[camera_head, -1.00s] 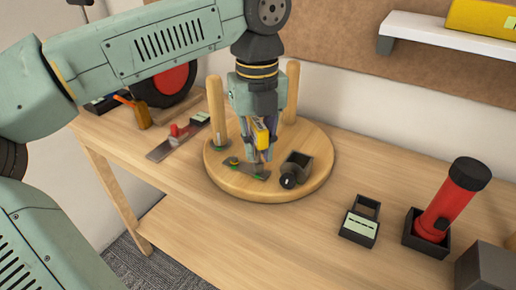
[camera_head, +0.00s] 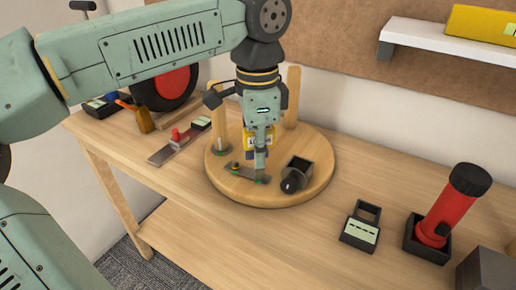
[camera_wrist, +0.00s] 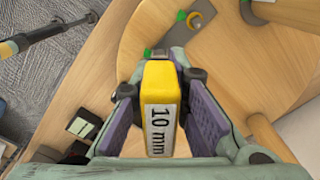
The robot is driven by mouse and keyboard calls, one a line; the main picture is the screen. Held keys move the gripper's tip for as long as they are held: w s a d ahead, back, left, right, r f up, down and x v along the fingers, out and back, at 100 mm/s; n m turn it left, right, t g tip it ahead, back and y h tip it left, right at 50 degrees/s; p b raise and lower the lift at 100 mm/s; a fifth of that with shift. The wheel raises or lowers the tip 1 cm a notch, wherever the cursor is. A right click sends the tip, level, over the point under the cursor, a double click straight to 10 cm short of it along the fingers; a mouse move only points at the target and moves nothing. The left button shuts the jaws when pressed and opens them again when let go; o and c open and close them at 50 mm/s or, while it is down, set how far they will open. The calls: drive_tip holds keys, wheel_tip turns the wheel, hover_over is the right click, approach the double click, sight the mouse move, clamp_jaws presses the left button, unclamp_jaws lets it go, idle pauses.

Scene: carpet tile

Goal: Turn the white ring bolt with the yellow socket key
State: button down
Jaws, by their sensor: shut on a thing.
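My gripper (camera_head: 259,148) is shut on the yellow socket key (camera_wrist: 158,82), whose label reads "10 mm" in the wrist view. The key's yellow handle (camera_head: 249,137) shows partly behind a finger in the head view. My gripper is above the right end of a grey metal plate (camera_head: 246,172) on a round wooden board (camera_head: 232,194). Green marks show at that end, and a green and yellow fastener (camera_head: 235,166) sits at the left end. I cannot make out a white ring bolt. The key's lower end is hidden, so I cannot tell whether it touches a bolt.
Two wooden posts (camera_head: 292,97) rise from the board. A black holder (camera_head: 361,228) and a red flashlight (camera_head: 453,207) stand further right. A red-knobbed tool (camera_head: 176,143) lies left on the table (camera_head: 190,205).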

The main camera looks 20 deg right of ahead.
drive_tip(key=shift+n, duration=0.6)
drive_tip(key=shift+r+m, duration=0.15)
drive_tip(key=shift+m, duration=0.45)
drive_tip(key=shift+r+p, duration=1.9)
drive_tip(key=shift+r, duration=0.25)
